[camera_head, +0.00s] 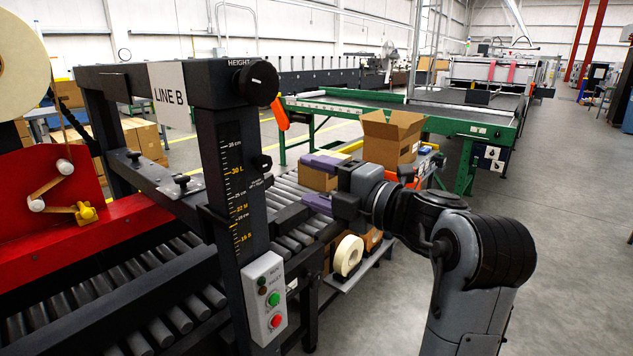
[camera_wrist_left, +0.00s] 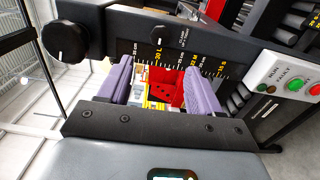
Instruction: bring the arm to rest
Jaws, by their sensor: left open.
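My left gripper (camera_head: 306,180) has two purple fingers spread apart, pointing left toward the black post (camera_head: 232,185) with the height scale. In the left wrist view the gripper (camera_wrist_left: 160,72) is open, with nothing held between its fingers. The scale (camera_wrist_left: 172,60) and a red surface (camera_wrist_left: 165,92) show through the gap, beyond the fingertips. My left arm reaches in from the lower right, its wrist in front of the shelf with boxes. Whether the fingers touch anything behind them cannot be told. My right gripper is out of view.
The post carries a black knob (camera_head: 257,82) and a control box (camera_head: 265,299) with green and red buttons. A roller conveyor (camera_head: 160,318) runs past it. An open carton (camera_head: 392,137) and a tape roll (camera_head: 348,255) are close to my wrist. Open floor (camera_head: 575,235) lies right.

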